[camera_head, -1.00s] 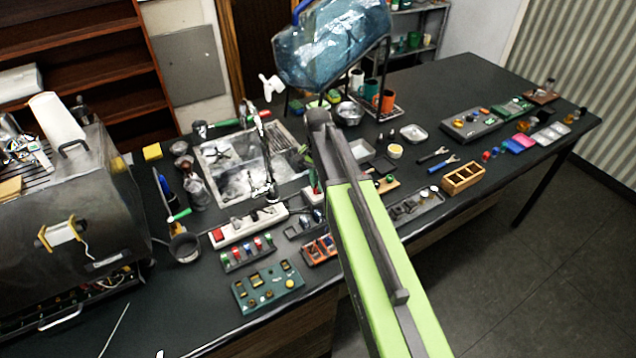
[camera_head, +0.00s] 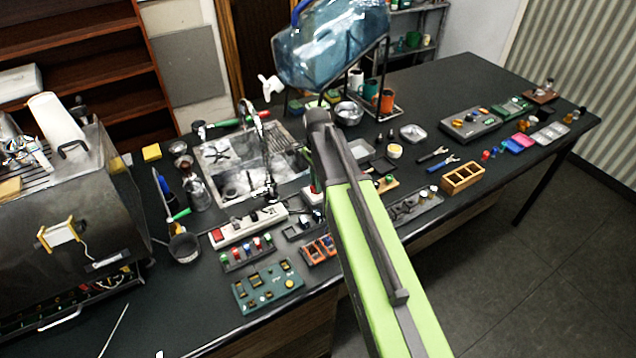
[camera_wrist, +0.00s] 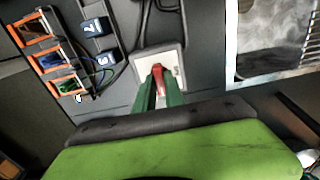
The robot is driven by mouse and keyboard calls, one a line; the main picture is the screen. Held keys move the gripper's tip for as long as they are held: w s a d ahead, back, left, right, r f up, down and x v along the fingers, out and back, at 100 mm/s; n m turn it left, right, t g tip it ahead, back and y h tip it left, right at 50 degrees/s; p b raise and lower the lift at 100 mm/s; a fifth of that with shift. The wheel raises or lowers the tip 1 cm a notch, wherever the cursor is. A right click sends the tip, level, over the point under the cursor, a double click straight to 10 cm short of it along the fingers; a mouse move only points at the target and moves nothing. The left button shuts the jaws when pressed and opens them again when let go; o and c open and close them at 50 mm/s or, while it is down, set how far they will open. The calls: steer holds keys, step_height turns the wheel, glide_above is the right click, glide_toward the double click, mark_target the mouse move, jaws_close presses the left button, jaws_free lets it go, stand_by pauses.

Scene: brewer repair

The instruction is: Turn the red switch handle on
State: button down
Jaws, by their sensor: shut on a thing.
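The red switch handle (camera_wrist: 157,72) shows in the wrist view, standing on a pale square switch plate (camera_wrist: 144,59). The two green fingers of my gripper (camera_wrist: 160,84) are closed around the handle from its sides. Only the handle's upper part shows between the fingertips; its lower part is hidden. In the head view my green arm reaches over the counter and covers most of the switch. A small part of the switch plate shows beside the arm there.
Blue rocker switches (camera_wrist: 96,27) and an orange-framed terminal block (camera_wrist: 45,50) lie left of the switch in the wrist view. The metal sink (camera_head: 240,172) is close by. A power strip (camera_head: 248,226) and a green circuit board (camera_head: 268,287) lie on the dark counter.

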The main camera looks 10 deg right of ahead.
steer(key=shift+a, duration=0.1)
stand_by(0.3)
steer(key=c, duration=1.4)
jaws_free()
steer(key=shift+c, duration=0.2)
steer(key=shift+r, duration=0.1)
step_height(320, 180, up, 17)
steer(key=p, duration=1.7)
steer(key=shift+r, duration=0.1)
steer(key=shift+s, duration=0.1)
